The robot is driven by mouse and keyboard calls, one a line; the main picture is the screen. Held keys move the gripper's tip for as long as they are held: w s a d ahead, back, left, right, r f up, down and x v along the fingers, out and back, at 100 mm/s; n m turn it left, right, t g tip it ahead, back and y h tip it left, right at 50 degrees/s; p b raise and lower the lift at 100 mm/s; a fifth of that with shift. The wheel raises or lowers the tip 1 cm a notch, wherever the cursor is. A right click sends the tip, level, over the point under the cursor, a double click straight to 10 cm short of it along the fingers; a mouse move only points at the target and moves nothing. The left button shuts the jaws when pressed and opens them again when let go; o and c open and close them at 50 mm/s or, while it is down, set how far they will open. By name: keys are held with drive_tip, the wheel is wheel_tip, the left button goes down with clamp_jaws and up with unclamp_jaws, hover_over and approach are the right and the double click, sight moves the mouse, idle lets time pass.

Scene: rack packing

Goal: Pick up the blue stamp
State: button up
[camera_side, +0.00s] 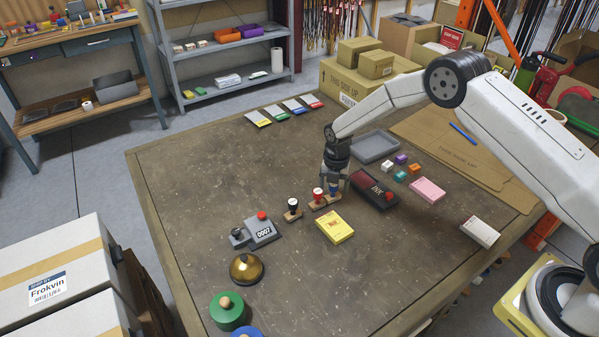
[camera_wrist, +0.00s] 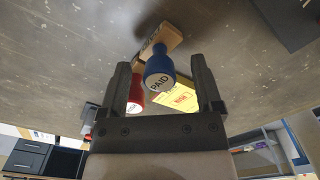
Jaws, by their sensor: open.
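The blue stamp (camera_wrist: 159,66) stands on the table with its wooden base away from me in the wrist view. Its round top reads PAID. My gripper (camera_wrist: 161,68) is open, with one finger on each side of the blue handle and gaps visible between. In the side view my gripper (camera_side: 335,187) is low over the table at the blue stamp (camera_side: 332,194), which the fingers partly hide. A red stamp (camera_side: 318,193) stands just left of it; it also shows in the wrist view (camera_wrist: 136,97), close beside a finger.
A black-topped stamp (camera_side: 293,204) stands further left. A dark ink pad (camera_side: 378,190) lies close to the right of my gripper. A yellow box (camera_side: 335,228) lies in front, a grey numbering device (camera_side: 262,230) to the left.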

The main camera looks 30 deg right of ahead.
drive_tip(key=shift+f, duration=1)
clamp_jaws()
